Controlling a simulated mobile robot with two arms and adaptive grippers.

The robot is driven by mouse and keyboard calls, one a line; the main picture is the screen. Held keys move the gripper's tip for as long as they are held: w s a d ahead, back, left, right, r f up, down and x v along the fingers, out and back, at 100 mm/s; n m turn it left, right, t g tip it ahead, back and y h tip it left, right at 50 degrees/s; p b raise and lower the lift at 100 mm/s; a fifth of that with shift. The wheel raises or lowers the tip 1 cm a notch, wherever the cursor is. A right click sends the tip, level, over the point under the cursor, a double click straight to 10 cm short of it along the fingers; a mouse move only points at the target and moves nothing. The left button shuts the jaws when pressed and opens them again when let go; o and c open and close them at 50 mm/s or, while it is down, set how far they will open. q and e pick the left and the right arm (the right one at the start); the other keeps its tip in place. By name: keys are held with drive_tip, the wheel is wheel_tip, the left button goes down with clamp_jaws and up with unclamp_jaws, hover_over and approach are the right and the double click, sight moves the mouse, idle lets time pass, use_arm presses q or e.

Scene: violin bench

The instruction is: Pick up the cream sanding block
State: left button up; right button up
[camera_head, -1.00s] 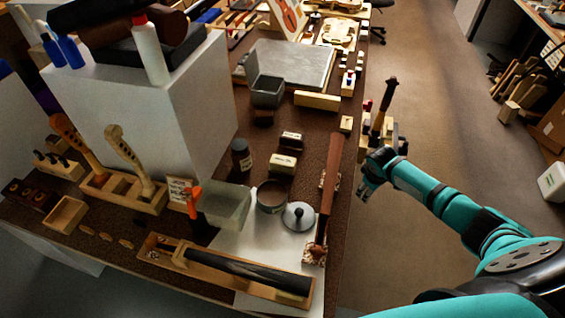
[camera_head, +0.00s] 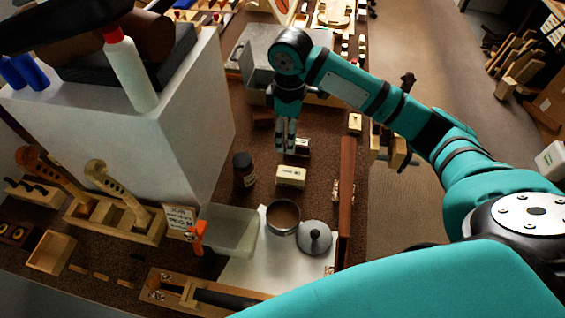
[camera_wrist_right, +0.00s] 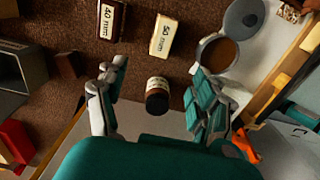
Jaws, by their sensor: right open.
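The cream sanding block (camera_head: 291,176) lies on the brown bench top, between a dark jar and the bench's right side. It also shows in the right wrist view (camera_wrist_right: 162,38), with dark lettering on its face. My right gripper (camera_head: 286,146) points down over the bench, just beyond the block in the head view. The block appears ahead of the fingertips, untouched. My left gripper is in neither view now.
A dark block with a cream label (camera_wrist_right: 111,19) lies beside the cream one. The dark jar (camera_head: 244,171) stands close to its left. A round pot (camera_head: 283,216), a grey lid (camera_head: 314,237) and a clear tub (camera_head: 229,232) are nearer. A tall white box (camera_head: 175,120) stands left.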

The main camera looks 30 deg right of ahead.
sight(291, 172)
drive_tip(key=f, duration=0.2)
drive_tip(key=s+f, duration=0.1)
drive_tip(key=f, duration=0.3)
drive_tip(key=shift+s+d+f, duration=0.2)
drive_tip(key=shift+s, duration=0.15)
drive_tip(key=f, duration=0.3)
drive_tip(key=shift+w+a+f+p, duration=0.1)
drive_tip(key=shift+w+f+p, duration=0.1)
drive_tip(key=shift+w+p, duration=0.1)
wheel_tip(291, 172, down, 3)
drive_tip(key=shift+s+r, duration=0.1)
drive_tip(key=shift+r, duration=0.1)
drive_tip(key=f, duration=0.3)
drive_tip(key=shift+d+f+p, duration=0.3)
drive_tip(key=shift+p, duration=0.1)
drive_tip(key=shift+f, duration=0.25)
drive_tip(key=shift+c, duration=0.4)
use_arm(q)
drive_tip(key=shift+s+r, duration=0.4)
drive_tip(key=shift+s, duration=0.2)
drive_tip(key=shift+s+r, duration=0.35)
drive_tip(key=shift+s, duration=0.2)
use_arm(e)
drive_tip(key=c, duration=1.2)
drive_tip(key=shift+r, duration=0.1)
